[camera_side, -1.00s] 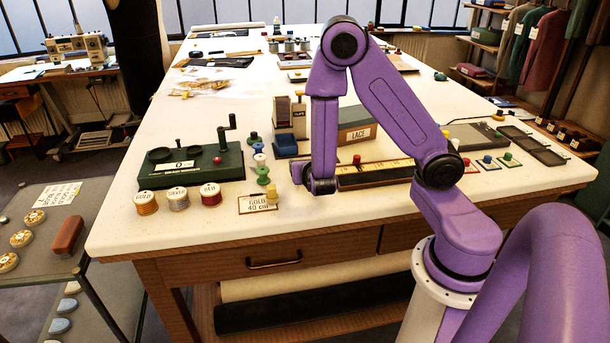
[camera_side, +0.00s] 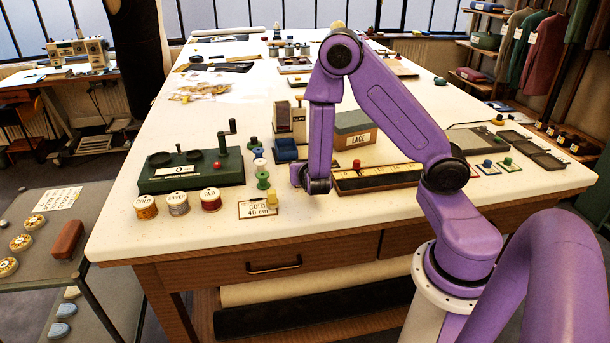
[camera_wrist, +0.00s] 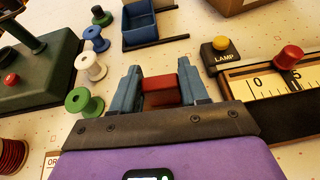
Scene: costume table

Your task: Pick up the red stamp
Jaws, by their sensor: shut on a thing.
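My gripper (camera_wrist: 160,88) is shut on a red block, which I take to be the red stamp (camera_wrist: 160,92). The block sits between the two blue-grey fingers in the wrist view; its lower part is hidden. In the side view my gripper (camera_side: 300,178) is low over the front of the table, just left of the ruler box, and what it holds cannot be made out there. Blue (camera_side: 487,164) and green (camera_side: 507,162) stamp-like pieces stand on small cards at the right, beside my elbow.
The ruler box (camera_side: 380,178) with a red knob (camera_wrist: 289,57) and a yellow LAMP button (camera_wrist: 221,43) are right of the gripper. The front edge strip is mostly clear.

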